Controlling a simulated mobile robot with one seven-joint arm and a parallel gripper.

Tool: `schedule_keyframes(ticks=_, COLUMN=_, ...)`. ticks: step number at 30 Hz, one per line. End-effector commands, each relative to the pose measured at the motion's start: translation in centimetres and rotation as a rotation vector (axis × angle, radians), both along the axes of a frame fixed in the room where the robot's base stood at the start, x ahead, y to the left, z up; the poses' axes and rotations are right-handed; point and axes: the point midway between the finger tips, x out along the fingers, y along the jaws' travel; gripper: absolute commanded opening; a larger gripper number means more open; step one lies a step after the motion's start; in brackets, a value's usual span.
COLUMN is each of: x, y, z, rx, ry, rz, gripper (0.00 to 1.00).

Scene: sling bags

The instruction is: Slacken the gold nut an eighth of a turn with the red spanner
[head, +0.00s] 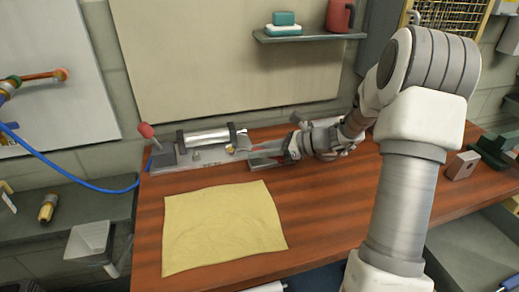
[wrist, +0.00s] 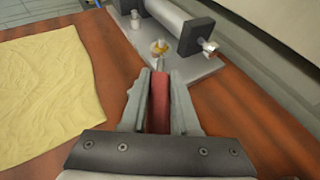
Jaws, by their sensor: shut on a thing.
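The gold nut (wrist: 159,46) sits on the grey metal base plate of a fixture at the back of the bench; it also shows in the head view (head: 230,148). My gripper (wrist: 160,80) is shut on the red spanner (wrist: 160,105), which lies between the two fingers and points at the nut. The spanner's grey head (wrist: 159,63) is just at the near side of the nut; I cannot tell whether it is around it or only close to it. In the head view my gripper (head: 290,147) is to the right of the nut and the spanner is mostly hidden.
The fixture has a silver cylinder (head: 207,137) between dark blocks and a red-knobbed lever (head: 145,130) at its left. A yellow cloth (head: 222,225) lies flat in front. The wooden bench (head: 320,205) is clear right of the cloth.

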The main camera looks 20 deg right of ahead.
Motion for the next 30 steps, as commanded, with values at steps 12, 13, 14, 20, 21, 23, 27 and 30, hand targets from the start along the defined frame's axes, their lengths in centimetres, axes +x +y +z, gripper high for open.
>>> schedule_keyframes(ticks=12, x=0.1, y=0.0, z=-0.1, rx=0.001, ry=-0.001, rz=0.004, gripper=0.0)
schedule_keyframes(ticks=13, x=0.1, y=0.0, z=0.0, rx=0.001, ry=0.0, rz=0.009, gripper=0.0)
schedule_keyframes(ticks=14, x=0.2, y=0.0, z=0.0, rx=0.001, ry=0.0, rz=0.016, gripper=0.0)
schedule_keyframes(ticks=20, x=0.7, y=-0.3, z=0.1, rx=0.001, ry=0.0, rz=0.078, gripper=0.0)
schedule_keyframes(ticks=21, x=0.8, y=-0.4, z=0.1, rx=0.001, ry=-0.001, rz=0.09, gripper=0.0)
schedule_keyframes(ticks=23, x=0.9, y=-0.5, z=0.1, rx=0.001, ry=-0.001, rz=0.111, gripper=0.0)
schedule_keyframes(ticks=27, x=1.3, y=-0.6, z=0.1, rx=0.002, ry=-0.001, rz=0.161, gripper=0.0)
schedule_keyframes(ticks=30, x=1.5, y=-0.7, z=0.0, rx=0.001, ry=0.0, rz=0.189, gripper=0.0)
